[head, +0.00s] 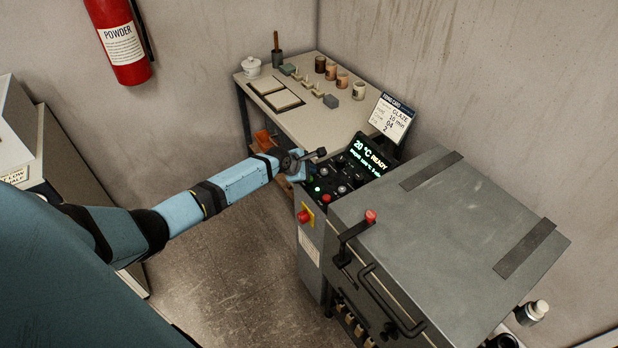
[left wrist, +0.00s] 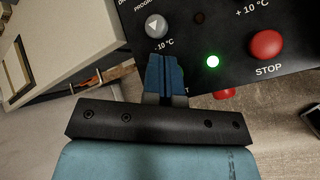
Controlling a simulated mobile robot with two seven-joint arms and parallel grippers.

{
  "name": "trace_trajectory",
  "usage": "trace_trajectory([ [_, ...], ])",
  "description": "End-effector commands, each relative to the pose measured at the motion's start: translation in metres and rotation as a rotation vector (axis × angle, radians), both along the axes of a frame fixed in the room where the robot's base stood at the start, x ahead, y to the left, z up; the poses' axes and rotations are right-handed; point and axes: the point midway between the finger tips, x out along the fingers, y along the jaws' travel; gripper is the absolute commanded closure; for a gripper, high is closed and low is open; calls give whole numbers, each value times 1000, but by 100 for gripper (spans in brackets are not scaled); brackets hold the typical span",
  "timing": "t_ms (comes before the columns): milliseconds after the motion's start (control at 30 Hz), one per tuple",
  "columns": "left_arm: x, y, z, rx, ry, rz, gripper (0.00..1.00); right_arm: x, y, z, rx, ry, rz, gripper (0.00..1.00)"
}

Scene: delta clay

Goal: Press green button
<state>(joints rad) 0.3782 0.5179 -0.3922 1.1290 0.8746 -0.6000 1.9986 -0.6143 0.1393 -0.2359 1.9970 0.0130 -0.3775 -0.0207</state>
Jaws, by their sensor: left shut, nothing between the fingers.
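The dark control panel (head: 330,183) of a grey machine has a round glowing green light (left wrist: 213,61), which also shows in the head view (head: 317,188). I cannot tell whether it is a button or a lamp. A red STOP button (left wrist: 266,44) is to its right. My left gripper (left wrist: 165,62) is shut and empty, its blue fingertips over the panel left of the green light. They hide a patch of panel above a label ending in "T". Whether they touch the panel I cannot tell. In the head view my left gripper (head: 302,174) is at the panel's left end. My right gripper is not in view.
A grey -10 °C button (left wrist: 156,26) is close to the fingertips. A red knob on a yellow plate (head: 305,216) is on the machine's front. A display (head: 369,157) reads 20 °C READY. A table with pots (head: 310,115) stands behind; a lidded chamber (head: 450,235) is right.

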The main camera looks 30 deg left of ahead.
Motion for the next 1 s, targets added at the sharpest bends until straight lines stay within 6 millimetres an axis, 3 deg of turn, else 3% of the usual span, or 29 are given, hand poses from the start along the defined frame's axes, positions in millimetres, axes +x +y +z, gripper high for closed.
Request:
trace_trajectory([
  [1000,0,0,-9,-1,0,1,100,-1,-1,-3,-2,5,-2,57],
])
